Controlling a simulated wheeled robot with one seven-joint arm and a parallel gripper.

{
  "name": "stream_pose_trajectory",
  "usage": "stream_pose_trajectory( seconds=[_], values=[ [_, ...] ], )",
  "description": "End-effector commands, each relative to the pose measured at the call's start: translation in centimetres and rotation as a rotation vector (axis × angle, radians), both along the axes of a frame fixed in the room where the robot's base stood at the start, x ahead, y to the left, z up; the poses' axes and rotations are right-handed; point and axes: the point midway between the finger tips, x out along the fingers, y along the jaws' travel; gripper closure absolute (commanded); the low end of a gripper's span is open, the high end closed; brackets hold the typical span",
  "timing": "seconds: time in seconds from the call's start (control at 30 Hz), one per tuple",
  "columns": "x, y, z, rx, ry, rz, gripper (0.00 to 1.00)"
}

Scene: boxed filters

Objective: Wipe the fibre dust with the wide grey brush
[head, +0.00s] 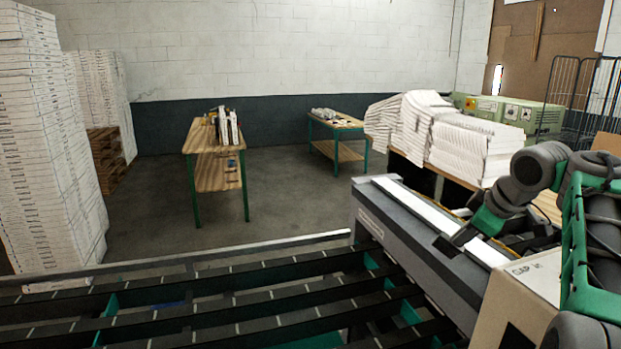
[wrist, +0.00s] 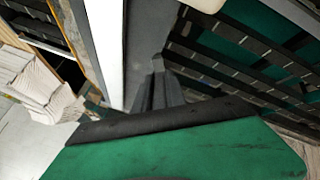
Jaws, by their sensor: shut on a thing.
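My gripper (head: 458,237) is at the right in the head view, reaching down to the white strip on top of a long grey machine (head: 405,222). In the wrist view its dark grey fingers (wrist: 156,68) are close together above a grey surface beside the white strip. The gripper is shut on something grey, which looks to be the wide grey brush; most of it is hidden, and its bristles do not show. I cannot tell whether it touches the surface. I cannot make out the fibre dust in either view.
Dark slatted conveyor rails (head: 200,310) fill the foreground. Stacked white filters (head: 470,145) lie behind the machine. Tall white stacks (head: 45,150) stand at the left. Two wooden tables stand on open floor (head: 280,200).

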Motion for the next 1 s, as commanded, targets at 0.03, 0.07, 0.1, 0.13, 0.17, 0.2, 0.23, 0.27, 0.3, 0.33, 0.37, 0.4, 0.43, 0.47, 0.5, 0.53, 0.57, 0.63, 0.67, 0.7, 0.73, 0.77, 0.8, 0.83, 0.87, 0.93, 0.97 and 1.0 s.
stream_pose_trajectory(
  seconds=[0.03,0.07,0.1,0.13,0.17,0.2,0.23,0.27,0.3,0.33,0.37,0.4,0.43,0.47,0.5,0.53,0.57,0.63,0.67,0.7,0.73,0.77,0.8,0.83,0.87,0.93,0.97,1.0],
  values=[
    [0.5,1.0,-0.3,0.0,0.0,-0.007,1.0],
    [0.7,1.4,-0.4,0.001,0.0,-0.018,1.0],
    [1.2,2.2,-0.6,0.001,0.001,-0.029,1.0],
    [1.4,2.6,-0.8,0.002,0.001,-0.041,1.0],
    [1.8,3.3,-1.0,0.001,0.001,-0.052,1.0],
    [2.2,4.1,-1.3,0.002,0.0,-0.07,1.0],
    [2.5,4.8,-1.6,0.001,0.001,-0.085,1.0],
    [2.9,5.6,-1.9,0.001,0.002,-0.103,1.0],
    [3.3,6.8,-2.5,0.001,0.002,-0.129,1.0],
    [3.7,7.7,-2.9,0.001,0.002,-0.152,1.0],
    [4.0,8.7,-3.5,0.0,0.003,-0.175,1.0],
    [4.3,9.9,-4.2,0.0,0.003,-0.21,1.0],
    [4.4,10.8,-4.8,0.0,0.003,-0.238,1.0],
    [4.5,11.7,-5.5,0.0,0.004,-0.266,1.0],
    [4.6,12.8,-6.4,-0.001,0.004,-0.305,1.0],
    [4.5,13.7,-7.1,-0.002,0.004,-0.335,1.0],
    [4.3,14.5,-7.9,-0.001,0.005,-0.369,1.0],
    [3.6,16.5,-9.9,-0.002,0.004,-0.451,1.0],
    [3.1,17.3,-10.9,-0.003,0.004,-0.489,1.0],
    [2.2,18.2,-12.4,-0.003,0.004,-0.542,1.0],
    [1.3,18.9,-13.5,-0.004,0.005,-0.585,1.0],
    [0.2,19.4,-14.6,-0.005,0.004,-0.628,1.0],
    [-1.2,19.8,-15.8,-0.004,0.002,-0.685,1.0],
    [-2.4,20.1,-16.8,-0.003,0.001,-0.724,1.0],
    [-3.6,20.1,-17.5,-0.001,0.001,-0.763,1.0],
    [-6.2,19.9,-19.0,0.0,-0.002,-0.84,1.0],
    [-7.3,19.7,-19.4,0.001,-0.002,-0.867,1.0],
    [-8.5,19.3,-19.9,0.002,-0.003,-0.899,1.0]
  ],
)
